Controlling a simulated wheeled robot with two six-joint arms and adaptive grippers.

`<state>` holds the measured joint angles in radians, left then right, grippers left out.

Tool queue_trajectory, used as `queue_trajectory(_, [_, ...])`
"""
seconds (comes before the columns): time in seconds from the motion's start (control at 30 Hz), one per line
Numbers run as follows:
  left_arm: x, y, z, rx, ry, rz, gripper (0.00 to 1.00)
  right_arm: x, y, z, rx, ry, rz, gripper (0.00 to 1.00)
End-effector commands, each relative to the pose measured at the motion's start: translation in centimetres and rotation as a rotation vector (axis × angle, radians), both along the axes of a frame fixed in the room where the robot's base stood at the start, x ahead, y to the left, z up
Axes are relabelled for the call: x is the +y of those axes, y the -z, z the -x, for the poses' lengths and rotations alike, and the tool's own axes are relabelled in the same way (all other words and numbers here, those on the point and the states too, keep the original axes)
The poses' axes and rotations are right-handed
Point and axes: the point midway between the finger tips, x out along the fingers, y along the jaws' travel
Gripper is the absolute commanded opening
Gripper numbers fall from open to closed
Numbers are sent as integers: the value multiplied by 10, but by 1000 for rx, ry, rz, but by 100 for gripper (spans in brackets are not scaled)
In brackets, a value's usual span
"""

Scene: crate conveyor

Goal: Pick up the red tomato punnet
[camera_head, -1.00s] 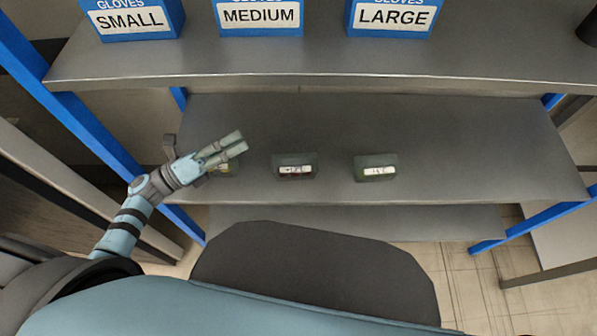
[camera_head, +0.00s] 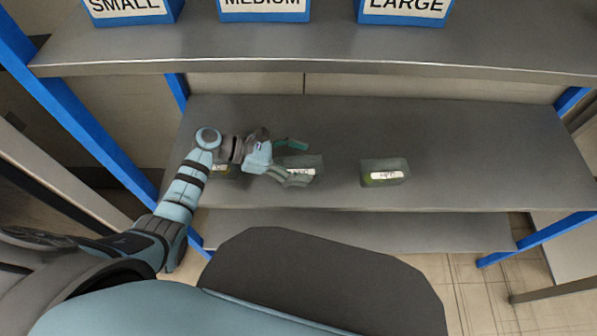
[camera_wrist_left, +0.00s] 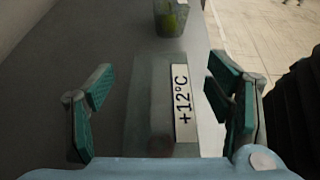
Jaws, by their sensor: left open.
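The middle punnet (camera_head: 313,162) is a small grey-green box on the middle shelf, with a white label. In the left wrist view the same punnet (camera_wrist_left: 150,100) lies straight ahead, and its label reads "+12°C". Its contents are too dark to tell, so I cannot confirm red tomatoes. My left gripper (camera_head: 296,162) is open, with one finger on the far side of this punnet and one on the near side. In the wrist view the open fingers (camera_wrist_left: 160,85) stand left and right of it, with gaps showing. My right gripper is not in view.
A greenish punnet (camera_head: 385,173) stands to the right on the shelf (camera_head: 480,150), also seen in the wrist view (camera_wrist_left: 171,18). Another (camera_head: 226,172) is partly hidden by my left arm. An upper shelf (camera_head: 330,50) with glove boxes hangs above. The shelf's right part is clear.

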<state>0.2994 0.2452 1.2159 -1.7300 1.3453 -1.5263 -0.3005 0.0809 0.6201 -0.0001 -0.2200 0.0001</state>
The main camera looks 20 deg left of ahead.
Motion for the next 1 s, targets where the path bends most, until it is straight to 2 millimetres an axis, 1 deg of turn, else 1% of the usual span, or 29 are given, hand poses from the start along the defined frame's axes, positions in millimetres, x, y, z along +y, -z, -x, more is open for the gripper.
queue_trajectory(0.03, [-6, 1, -2, -1, 1, 3, 73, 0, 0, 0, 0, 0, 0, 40])
queue_trajectory(0.07, [-7, 2, -2, 0, 1, 2, 73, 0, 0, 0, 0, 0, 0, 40])
queue_trajectory(0.27, [-8, 2, -3, 0, 0, 0, 73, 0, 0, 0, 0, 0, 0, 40])
queue_trajectory(0.5, [-8, 2, -3, 0, -1, 0, 35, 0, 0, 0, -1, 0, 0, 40])
queue_trajectory(0.6, [-8, 2, -3, 0, -1, 0, 22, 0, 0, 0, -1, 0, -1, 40])
queue_trajectory(0.83, [-8, -1, -3, -2, -1, 1, 22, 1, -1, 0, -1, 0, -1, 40])
queue_trajectory(0.93, [-8, -15, -3, -5, 0, 0, 22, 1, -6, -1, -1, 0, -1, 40])
queue_trajectory(1.0, [-8, -33, -3, -7, 0, 0, 22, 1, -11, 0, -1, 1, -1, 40])
